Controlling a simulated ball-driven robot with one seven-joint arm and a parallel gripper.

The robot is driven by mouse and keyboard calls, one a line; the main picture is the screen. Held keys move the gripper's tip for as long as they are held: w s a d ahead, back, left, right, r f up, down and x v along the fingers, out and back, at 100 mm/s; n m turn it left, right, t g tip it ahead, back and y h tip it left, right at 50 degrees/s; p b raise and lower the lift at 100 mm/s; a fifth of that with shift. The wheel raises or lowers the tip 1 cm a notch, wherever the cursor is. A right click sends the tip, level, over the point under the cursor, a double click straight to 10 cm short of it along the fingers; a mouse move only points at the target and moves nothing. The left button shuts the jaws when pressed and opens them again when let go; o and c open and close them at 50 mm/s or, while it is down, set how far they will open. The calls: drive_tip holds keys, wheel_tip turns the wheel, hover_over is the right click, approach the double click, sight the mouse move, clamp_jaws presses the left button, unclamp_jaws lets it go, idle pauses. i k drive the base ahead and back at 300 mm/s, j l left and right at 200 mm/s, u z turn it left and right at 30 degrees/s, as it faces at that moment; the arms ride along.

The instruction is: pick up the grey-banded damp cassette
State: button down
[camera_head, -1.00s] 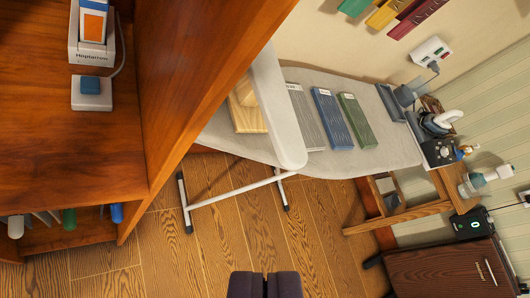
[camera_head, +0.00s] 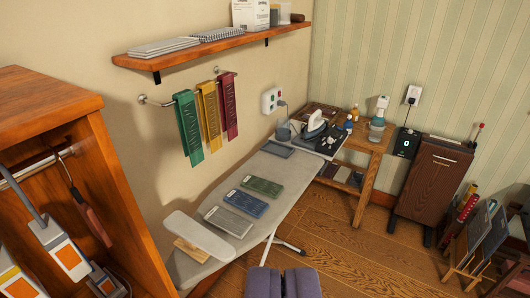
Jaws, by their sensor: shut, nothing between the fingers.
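Three flat ribbed slabs lie side by side on the pale ironing board (camera_head: 190,268): a grey one (camera_head: 229,221), a blue one (camera_head: 247,203) and a green one (camera_head: 262,186). The grey slab is the nearest of the three and fits the grey-banded cassette; whether it is damp I cannot tell. My gripper (camera_head: 279,270) is at the bottom edge of the view, shut and empty. It appears in front of the board's right side, apart from the slabs.
A small sleeve board (camera_head: 198,236) stands near the grey slab. An iron (camera_head: 314,122) sits on a wooden bench (camera_head: 372,150) beyond. An orange-brown cabinet (camera_head: 118,205) fills the left. A shelf (camera_head: 210,46) and hanging coloured strips (camera_head: 208,110) are on the wall.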

sight(52, 237)
drive_tip(key=i+j+z, duration=0.2)
drive_tip(key=i+j, duration=0.15)
drive_tip(key=j, duration=0.3)
drive_tip(key=i+j, duration=0.2)
drive_tip(key=j, duration=0.15)
drive_tip(key=z, duration=0.05)
